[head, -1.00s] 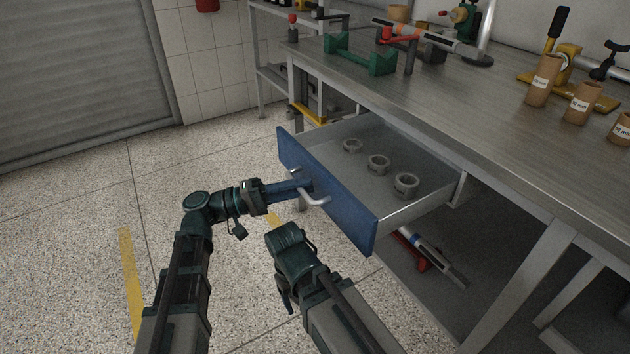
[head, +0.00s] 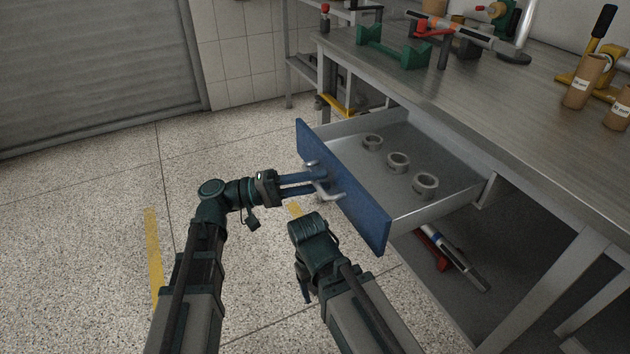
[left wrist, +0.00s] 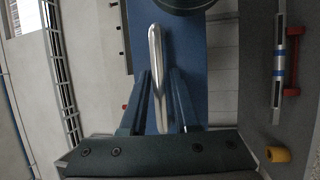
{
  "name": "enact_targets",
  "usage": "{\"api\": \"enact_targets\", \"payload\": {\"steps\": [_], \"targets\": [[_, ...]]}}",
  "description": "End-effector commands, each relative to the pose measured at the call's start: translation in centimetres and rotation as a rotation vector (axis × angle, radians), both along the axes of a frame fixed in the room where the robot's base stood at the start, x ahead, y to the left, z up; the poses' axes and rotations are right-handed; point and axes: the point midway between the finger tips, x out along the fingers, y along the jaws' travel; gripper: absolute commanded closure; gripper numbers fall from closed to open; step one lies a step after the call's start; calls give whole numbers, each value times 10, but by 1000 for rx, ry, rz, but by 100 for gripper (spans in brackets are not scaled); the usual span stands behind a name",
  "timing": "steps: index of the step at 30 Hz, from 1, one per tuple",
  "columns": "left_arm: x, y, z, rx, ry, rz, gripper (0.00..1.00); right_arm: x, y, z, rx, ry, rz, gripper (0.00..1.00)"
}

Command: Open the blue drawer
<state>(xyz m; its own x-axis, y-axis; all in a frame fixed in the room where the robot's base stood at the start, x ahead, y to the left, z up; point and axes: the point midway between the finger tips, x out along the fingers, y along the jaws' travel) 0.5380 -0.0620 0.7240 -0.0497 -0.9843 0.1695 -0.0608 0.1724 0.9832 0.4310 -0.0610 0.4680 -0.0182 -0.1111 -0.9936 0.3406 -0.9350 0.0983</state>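The blue drawer (head: 362,205) is pulled well out from under the workbench, its inside showing. Its silver handle (head: 328,190) is on the blue front and also shows in the left wrist view (left wrist: 155,62). My left gripper (head: 318,180) is at the handle, its two fingers apart. In the left wrist view the fingers (left wrist: 160,100) stand on either side of the handle, with a gap beside it, so they are not clamped on it. My right gripper (head: 305,290) hangs low in front of the drawer, pointing down; its fingers are mostly hidden.
Three grey rings (head: 398,161) lie in the drawer. The workbench (head: 500,105) carries a green stand (head: 392,48), brown cylinders and tools. A tool with red parts (head: 450,258) lies on the shelf below. The floor (head: 100,230) to the left is clear.

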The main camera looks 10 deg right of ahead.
Motion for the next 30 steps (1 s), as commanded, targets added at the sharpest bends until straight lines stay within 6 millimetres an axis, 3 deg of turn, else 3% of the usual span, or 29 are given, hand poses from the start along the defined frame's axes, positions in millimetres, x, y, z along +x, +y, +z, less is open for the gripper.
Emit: {"api": "enact_targets", "payload": {"steps": [7,21,30], "targets": [[2,15,-3,-1,1,3,70,0,0,-4,0,0,-1,30],[7,109,-20,0,1,3,70,0,0,-20,0,-1,-5,30],[7,135,-24,0,0,1,70,0,0,-24,0,-1,-6,30]]}}
